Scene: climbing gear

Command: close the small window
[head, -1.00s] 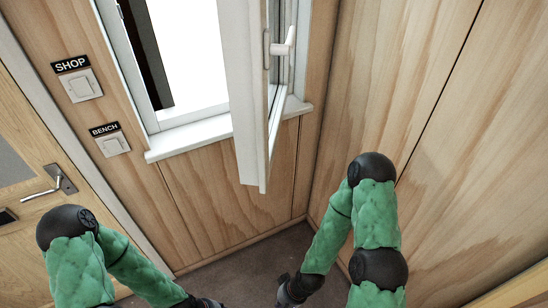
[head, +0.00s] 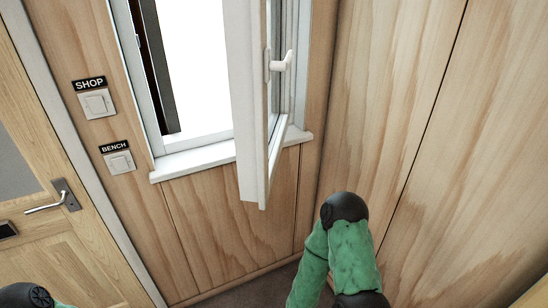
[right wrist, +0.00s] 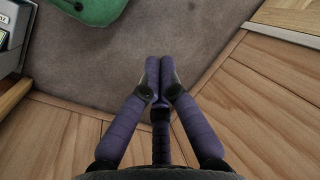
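The small window's white sash (head: 250,110) stands swung open into the room, seen nearly edge-on in the head view. Its white handle (head: 283,62) is on the sash's right side. The white window frame and sill (head: 195,161) are set in the wood wall, and the opening to the left of the sash is bright. My right arm is low in the head view, below and right of the sash, with its gripper out of that view. In the right wrist view, my right gripper (right wrist: 160,70) has its fingertips together, with nothing seen between them. My left gripper is out of view.
Two light switches labelled SHOP (head: 96,103) and BENCH (head: 119,161) are on the wall left of the window. A wooden door (head: 70,240) with a lever handle is at the far left. A wood-panelled wall (head: 440,140) stands close on the right. Grey floor (right wrist: 215,40) lies under my right gripper.

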